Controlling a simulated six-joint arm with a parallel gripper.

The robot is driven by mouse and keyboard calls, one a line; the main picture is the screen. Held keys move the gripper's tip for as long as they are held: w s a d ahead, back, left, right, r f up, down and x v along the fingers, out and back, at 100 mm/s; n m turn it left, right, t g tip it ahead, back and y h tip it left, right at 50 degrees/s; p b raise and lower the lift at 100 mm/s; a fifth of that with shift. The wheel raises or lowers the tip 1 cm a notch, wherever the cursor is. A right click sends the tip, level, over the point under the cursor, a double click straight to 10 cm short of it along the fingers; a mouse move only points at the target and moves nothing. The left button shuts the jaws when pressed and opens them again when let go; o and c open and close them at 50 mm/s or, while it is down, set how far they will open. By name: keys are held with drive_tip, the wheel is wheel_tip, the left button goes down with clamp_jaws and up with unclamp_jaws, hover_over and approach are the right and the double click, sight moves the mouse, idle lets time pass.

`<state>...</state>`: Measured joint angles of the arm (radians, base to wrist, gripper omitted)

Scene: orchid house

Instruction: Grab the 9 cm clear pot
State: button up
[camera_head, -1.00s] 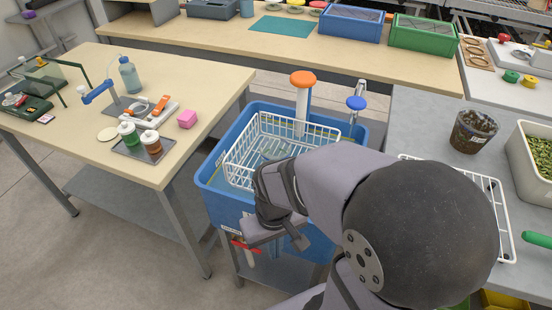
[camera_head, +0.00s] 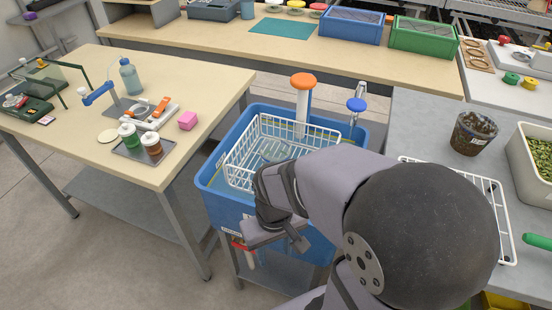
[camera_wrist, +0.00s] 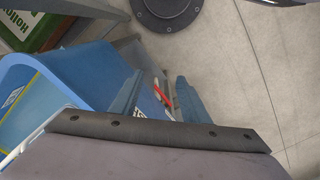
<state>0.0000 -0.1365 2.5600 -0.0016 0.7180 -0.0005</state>
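A see-through, pale pot-like shape (camera_head: 275,151) shows inside the white wire basket (camera_head: 236,157) in the head view. My arm hides part of it, and its outline is faint. A dark-stained, translucent pot (camera_head: 473,132) stands upright on the grey bench at the right. My gripper (camera_head: 298,242) is at the front outer side of the blue tub (camera_head: 209,190), below its rim and apart from both pots. In the wrist view my gripper (camera_wrist: 157,92) has its two fingers apart with nothing held between them. No pot shows in the wrist view.
The basket sits in the tub, with an orange-topped post (camera_head: 303,82) and a blue-topped post (camera_head: 357,104) behind. A white wire rack (camera_head: 502,212) lies on the right bench. Open floor lies at left.

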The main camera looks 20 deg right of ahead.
drive_tip(key=o, duration=1.1)
drive_tip(key=w+a+r+m+t+p, duration=0.35)
drive_tip(key=w+r+m+p, duration=0.35)
drive_tip(key=w+r+p, duration=0.95)
drive_tip(key=s+d+m+t+h+p, duration=0.1)
drive_tip(key=s+d+h+p, duration=0.15)
drive_tip(key=d+p, duration=0.35)
drive_tip(key=s+d+t+h+p, duration=0.1)
drive_tip(key=d+t+h+p, duration=0.15)
drive_tip(key=d+p, duration=0.45)
drive_tip(key=shift+w+d+f+n+t+y+b, duration=0.1)
drive_tip(key=shift+w+f+n+t+y+b, duration=0.35)
drive_tip(key=shift+w+f+n+t+b, duration=0.75)
drive_tip(key=shift+w+a+f+n+t+y+b, duration=0.1)
drive_tip(key=shift+w+f+n+t+y+b, duration=0.3)
drive_tip(key=shift+f+n+t+b, duration=0.9)
drive_tip(key=shift+w+d+f+n+t+y+b, duration=0.1)
drive_tip(key=shift+w+f+n+t+y+b, duration=0.5)
drive_tip(key=shift+b, duration=1.35)
